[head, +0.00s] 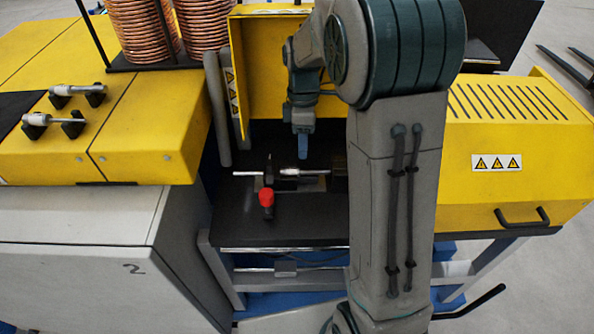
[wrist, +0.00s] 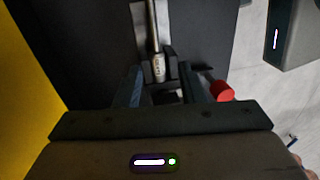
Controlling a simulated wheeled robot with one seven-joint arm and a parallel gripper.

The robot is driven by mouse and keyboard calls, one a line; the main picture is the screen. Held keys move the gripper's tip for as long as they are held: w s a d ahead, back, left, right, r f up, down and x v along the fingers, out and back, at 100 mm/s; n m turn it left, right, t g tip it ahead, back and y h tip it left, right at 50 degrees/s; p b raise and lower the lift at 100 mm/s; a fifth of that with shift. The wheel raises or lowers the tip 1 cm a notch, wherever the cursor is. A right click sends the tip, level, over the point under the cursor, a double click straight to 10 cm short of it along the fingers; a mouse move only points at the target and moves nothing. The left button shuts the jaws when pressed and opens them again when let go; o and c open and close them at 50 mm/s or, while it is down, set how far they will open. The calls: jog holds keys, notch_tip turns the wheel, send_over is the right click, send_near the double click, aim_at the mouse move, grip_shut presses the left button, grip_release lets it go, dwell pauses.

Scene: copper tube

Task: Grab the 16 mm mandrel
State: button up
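A silvery mandrel (head: 300,172) lies level in the dark recess of the yellow machine. It also shows in the wrist view (wrist: 158,66), its thicker marked end pointing toward my gripper; the marking is too small to read. My gripper (head: 303,155) points down above this mandrel. In the wrist view my gripper (wrist: 160,80) is open, with the mandrel's end in line between its two fingers and nothing held. Two more mandrels, a rear one (head: 77,90) and a front one (head: 53,117), lie on black holders on the left yellow top. I cannot tell which is 16 mm.
A red knob (head: 266,197) stands in front of the mandrel; it also shows right of my fingers in the wrist view (wrist: 222,91). The yellow guard (head: 275,62) rises behind my gripper. Copper coils (head: 143,30) stand at the back left. The dark bench front (head: 310,218) is clear.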

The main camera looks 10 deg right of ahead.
aim_at(305, 172)
jog(key=f, duration=0.2)
jog(key=f+p, duration=0.1)
jog(key=f, duration=0.2)
jog(key=f+p, duration=0.1)
jog(key=f, duration=0.1)
jog(key=shift+s+d+f, duration=0.2)
jog(key=shift+s+f, duration=0.15)
jog(key=shift+s, duration=0.05)
jog(key=shift+c, duration=0.4)
grip_shut()
